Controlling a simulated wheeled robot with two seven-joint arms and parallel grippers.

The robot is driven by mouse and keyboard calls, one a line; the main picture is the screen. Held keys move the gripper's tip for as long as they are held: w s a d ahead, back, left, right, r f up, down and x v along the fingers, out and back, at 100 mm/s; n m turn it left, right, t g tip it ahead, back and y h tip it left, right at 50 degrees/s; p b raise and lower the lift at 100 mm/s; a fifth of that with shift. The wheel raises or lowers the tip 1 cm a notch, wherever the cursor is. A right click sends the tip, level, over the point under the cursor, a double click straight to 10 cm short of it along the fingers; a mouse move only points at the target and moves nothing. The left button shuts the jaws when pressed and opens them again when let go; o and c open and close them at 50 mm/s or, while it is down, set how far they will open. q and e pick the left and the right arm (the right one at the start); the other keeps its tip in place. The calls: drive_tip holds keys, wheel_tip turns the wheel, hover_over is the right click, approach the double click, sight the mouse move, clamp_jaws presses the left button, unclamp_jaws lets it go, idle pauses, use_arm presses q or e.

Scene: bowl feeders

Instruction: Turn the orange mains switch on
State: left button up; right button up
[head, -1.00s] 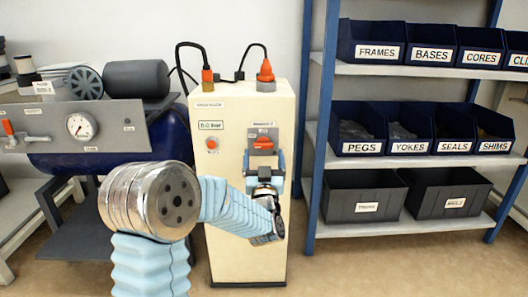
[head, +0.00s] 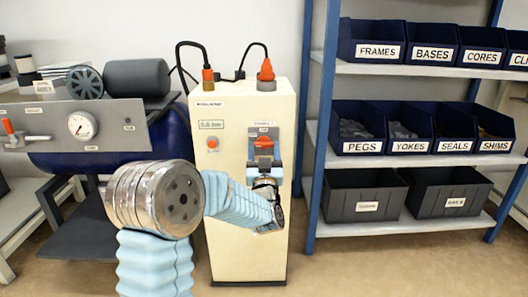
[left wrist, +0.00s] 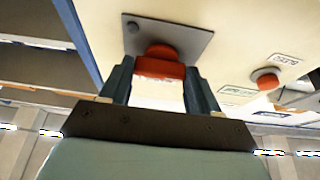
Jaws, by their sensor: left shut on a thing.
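The orange mains switch (head: 264,143) is on a grey plate (head: 272,131) high on the front of the cream cabinet (head: 235,235). In the left wrist view the switch (left wrist: 158,66) sits between my two finger pads, in front of its plate (left wrist: 192,42). My left gripper (head: 263,160) reaches up to the switch from below and is shut on its orange handle. It also shows in the left wrist view (left wrist: 159,72). My right gripper is in neither view.
An orange round button (head: 212,143) is left of the switch. Two orange plugs with black cables (head: 265,70) stand on the cabinet top. A blue-posted shelf (head: 321,120) with labelled bins is close on the right, and a gauge panel (head: 50,130) is on the left.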

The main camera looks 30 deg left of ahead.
use_arm(q)
drive_tip(key=m+h, duration=0.1)
drive_tip(key=m, duration=0.1)
drive_tip(key=shift+a+m+t, duration=0.1)
drive_tip(key=shift+m+t, duration=0.2)
drive_tip(key=shift+m, duration=0.1)
drive_tip(key=m+h, duration=0.1)
drive_tip(key=m, duration=0.1)
drive_tip(key=m+h+b, duration=0.1)
drive_tip(key=shift+s+a+m+t, duration=0.1)
drive_tip(key=shift+s+m+t, duration=0.05)
drive_tip(key=shift+m+t, duration=0.2)
drive_tip(key=m+h, duration=0.2)
drive_tip(key=m, duration=0.2)
drive_tip(key=shift+r, duration=0.1)
drive_tip(key=m+h, duration=0.1)
drive_tip(key=m, duration=0.2)
drive_tip(key=shift+a+r+h, duration=0.1)
drive_tip(key=shift+h, duration=0.2)
drive_tip(key=m+p, duration=0.1)
drive_tip(key=m, duration=0.1)
drive_tip(key=m+g+h, duration=0.1)
drive_tip(key=m, duration=0.1)
drive_tip(key=shift+s+r+m+h+p, duration=0.1)
drive_tip(key=shift+r+m+h+p, duration=0.1)
drive_tip(key=shift+m+h+p, duration=0.15)
drive_tip(key=shift+m+g+h+p, duration=0.25)
drive_tip(key=shift+m+g+p, duration=0.8)
drive_tip(key=shift+m, duration=1.05)
